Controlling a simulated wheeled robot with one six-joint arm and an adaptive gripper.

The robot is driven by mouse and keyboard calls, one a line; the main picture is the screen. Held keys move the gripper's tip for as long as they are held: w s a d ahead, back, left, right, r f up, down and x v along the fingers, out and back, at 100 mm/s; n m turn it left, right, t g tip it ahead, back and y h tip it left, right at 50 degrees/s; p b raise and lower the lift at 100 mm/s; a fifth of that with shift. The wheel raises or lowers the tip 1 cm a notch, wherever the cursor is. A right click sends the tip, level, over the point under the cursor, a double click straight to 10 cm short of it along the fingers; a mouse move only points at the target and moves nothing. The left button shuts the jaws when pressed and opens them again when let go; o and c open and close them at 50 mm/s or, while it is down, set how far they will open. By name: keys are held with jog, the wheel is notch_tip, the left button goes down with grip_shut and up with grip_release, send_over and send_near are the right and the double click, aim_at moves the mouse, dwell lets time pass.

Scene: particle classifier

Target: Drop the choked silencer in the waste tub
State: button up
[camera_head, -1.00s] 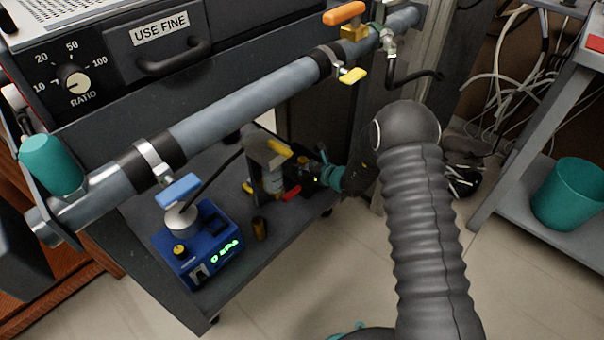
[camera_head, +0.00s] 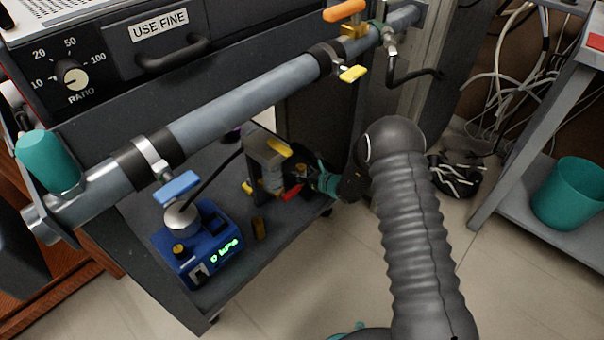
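The teal waste tub (camera_head: 568,194) stands on the lower shelf of the rack at the right. My gripper (camera_head: 302,174) is low over the cart's lower shelf, at the right side of a small grey valve unit (camera_head: 264,156) with yellow and red parts. Its dark fingers overlap that unit in the picture, and I cannot tell whether they touch it or hold anything.
A thick grey pipe (camera_head: 245,105) with coloured valve handles crosses above the shelf. Loose cables (camera_head: 500,75) hang behind the rack. Floor (camera_head: 520,290) is open between cart and rack.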

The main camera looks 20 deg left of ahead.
jog(key=shift+r, duration=0.1)
jog(key=shift+r+p, duration=0.15)
jog(key=shift+p, duration=0.15)
jog(key=v, duration=1.2)
jog(key=s+d+r+n+g, duration=0.2)
jog(key=s+r+n, duration=0.2)
jog(key=r, duration=0.4)
jog(key=s+d+r+n+g+h, duration=0.1)
jog(key=s+d+r+n, duration=0.3)
jog(key=r, duration=0.5)
jog(key=s+d+r+n+g, duration=0.1)
jog(key=s+r+n+g, duration=0.1)
jog(key=s+r+n, duration=0.45)
jog(key=s+d+r+n+t+h, duration=0.2)
jog(key=s+d+r+n+h, duration=0.2)
jog(key=s+d, duration=0.5)
jog(key=s+d+r+n+t+h, duration=0.2)
jog(key=s+d+r+n+h, duration=0.2)
jog(key=d, duration=1.2)
jog(key=s+r+h, duration=0.3)
jog(key=s, duration=0.1)
jog(key=shift+s+d+r+n+t, duration=0.25)
jog(key=shift+s+d+n+t, duration=0.05)
jog(key=shift+s+n, duration=0.1)
